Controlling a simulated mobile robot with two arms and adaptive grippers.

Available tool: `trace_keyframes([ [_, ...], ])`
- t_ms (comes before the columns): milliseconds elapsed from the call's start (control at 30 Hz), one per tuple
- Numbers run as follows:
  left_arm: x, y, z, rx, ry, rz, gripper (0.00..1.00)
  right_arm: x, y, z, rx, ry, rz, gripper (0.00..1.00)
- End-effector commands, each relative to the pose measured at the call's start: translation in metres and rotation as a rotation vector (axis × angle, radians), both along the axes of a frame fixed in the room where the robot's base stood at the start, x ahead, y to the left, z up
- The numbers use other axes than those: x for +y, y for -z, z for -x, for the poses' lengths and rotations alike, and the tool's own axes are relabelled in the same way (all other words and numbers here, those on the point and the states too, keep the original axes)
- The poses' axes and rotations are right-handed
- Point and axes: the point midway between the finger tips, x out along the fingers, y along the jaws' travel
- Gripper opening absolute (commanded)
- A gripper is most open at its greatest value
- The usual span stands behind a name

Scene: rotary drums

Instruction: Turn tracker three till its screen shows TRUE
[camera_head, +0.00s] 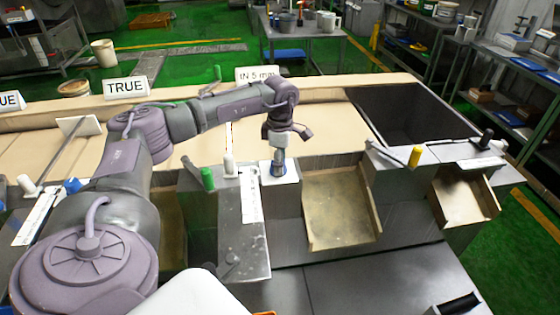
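Three white signs stand along the back of the beige bench. One at the left edge (9,101) reads "UE", its left part cut off. One (126,87) reads "TRUE", and one (257,74) reads "IN 5 min", partly covered by my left arm. I cannot tell which belongs to tracker three. My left gripper (278,168) points down at a small white block with blue edges (292,172), at the bench's front edge. Its fingertips are at or just above the block; contact and opening are too small to tell. My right gripper is out of view.
A green-topped lever (207,179), a white-topped lever (229,164) and a yellow-topped lever (415,156) stand near the front edge. Metal chutes (338,208) slope down in front. A dark open bin (415,117) lies at right.

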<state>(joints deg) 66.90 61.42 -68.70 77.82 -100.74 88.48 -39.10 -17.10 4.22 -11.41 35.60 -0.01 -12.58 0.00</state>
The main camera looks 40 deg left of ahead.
Motion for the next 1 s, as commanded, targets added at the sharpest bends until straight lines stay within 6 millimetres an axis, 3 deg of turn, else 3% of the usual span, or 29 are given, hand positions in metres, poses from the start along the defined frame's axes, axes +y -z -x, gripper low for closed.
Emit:
trace_keyframes([
  [33,-0.0002,-0.0002,-0.0001,0.0,0.0,0.0,0.38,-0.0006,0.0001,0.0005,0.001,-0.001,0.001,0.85],
  [200,-0.0003,-0.0004,-0.0001,0.0,0.0,0.0,0.09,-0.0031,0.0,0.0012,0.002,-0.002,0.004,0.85],
  [567,-0.0002,0.0001,-0.0003,0.001,-0.062,0.001,0.09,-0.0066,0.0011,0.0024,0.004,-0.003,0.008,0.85],
  [1000,0.0009,0.0002,-0.0016,0.001,-0.412,0.001,0.09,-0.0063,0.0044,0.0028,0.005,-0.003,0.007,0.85],
])
